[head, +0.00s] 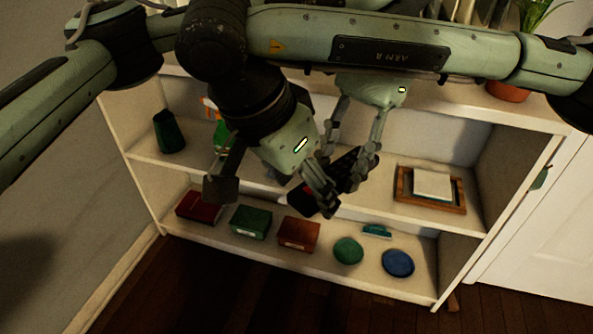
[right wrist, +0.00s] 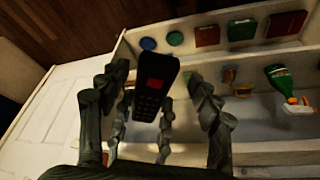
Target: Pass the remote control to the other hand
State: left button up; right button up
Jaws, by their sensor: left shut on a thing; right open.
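The black remote control (head: 303,197) is in mid-air in front of the shelf in the head view. In the right wrist view the remote (right wrist: 156,72) shows its keypad and a red patch. My left gripper (head: 346,163) points down and is shut on the remote, with its fingers at the end that is lower in the right wrist view. My right gripper (head: 322,188) is open, with one finger on either side of the remote in the right wrist view. The fingers overlap in the head view, so I cannot tell whether the right ones touch it.
A white shelf unit (head: 390,285) stands behind the grippers. Its lower shelf holds red, green and brown boxes, a green bowl (head: 348,250) and a blue bowl (head: 398,263). A wooden tray (head: 431,204) sits above. My two arms cross close together at the top.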

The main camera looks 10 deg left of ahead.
jog(key=shift+f, duration=0.1)
jog(key=c, duration=1.1)
pick_arm(q)
jog(key=o, duration=1.3)
pick_arm(e)
jog(key=shift+c, duration=1)
pick_arm(q)
jog(key=shift+r, duration=0.1)
